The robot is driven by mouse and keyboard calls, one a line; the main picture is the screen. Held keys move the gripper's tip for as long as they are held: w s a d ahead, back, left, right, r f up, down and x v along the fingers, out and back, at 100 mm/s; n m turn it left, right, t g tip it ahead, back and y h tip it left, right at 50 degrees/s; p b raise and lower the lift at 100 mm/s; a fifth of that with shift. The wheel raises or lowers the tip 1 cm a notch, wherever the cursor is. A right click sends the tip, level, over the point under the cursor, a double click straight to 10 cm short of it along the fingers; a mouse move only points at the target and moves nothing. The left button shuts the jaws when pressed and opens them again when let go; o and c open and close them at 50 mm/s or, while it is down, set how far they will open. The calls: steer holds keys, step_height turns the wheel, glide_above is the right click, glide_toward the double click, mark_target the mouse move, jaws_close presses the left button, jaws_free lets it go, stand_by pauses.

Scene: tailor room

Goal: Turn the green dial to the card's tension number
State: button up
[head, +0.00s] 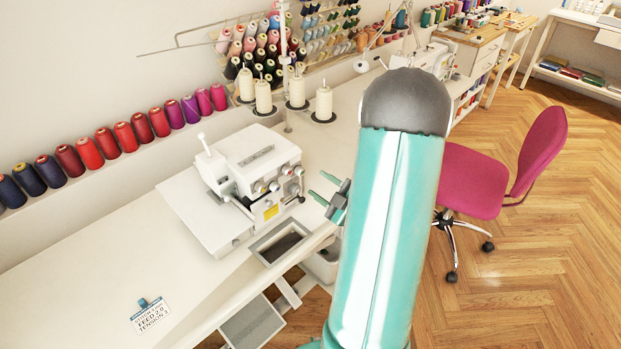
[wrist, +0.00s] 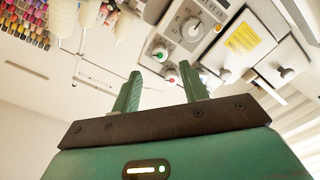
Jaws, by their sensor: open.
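A white overlock machine (head: 250,172) stands on the table with a row of small dials on its front. In the wrist view, which looks upside down, the green dial (wrist: 159,52) shows on the machine's face above my fingertips; its pointer setting is too small to read. In the head view I cannot tell which dial is green. A card (head: 150,313) lies on the table at the lower left and reads "FEED 2.0" and "TENSION 3". My gripper (head: 319,187) is open and empty, right of the dials and apart from them. It also shows in the wrist view (wrist: 162,69).
A red-marked dial (wrist: 171,76) sits close to the green one, with larger dials (wrist: 192,30) nearby. Cream thread cones (head: 264,97) stand behind the machine. A pink chair (head: 480,180) stands right of my arm.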

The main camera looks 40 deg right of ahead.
steer(key=s, duration=0.7)
steer(key=shift+s, duration=0.35)
steer(key=shift+d, duration=0.1)
steer(key=w+a+r+m+g+h, duration=0.5)
steer(key=w+a+r+g, duration=0.1)
steer(key=w+r, duration=0.55)
steer(key=s+a+r+m+g+y, duration=0.2)
steer(key=s+a, duration=0.5)
steer(key=a, duration=0.5)
steer(key=s+a+r+m+g+y, duration=0.2)
steer(key=s+a+g, duration=0.2)
steer(key=a, duration=0.9)
steer(key=s, duration=0.3)
steer(key=shift+a+r, duration=0.25)
steer(key=shift+r, duration=0.15)
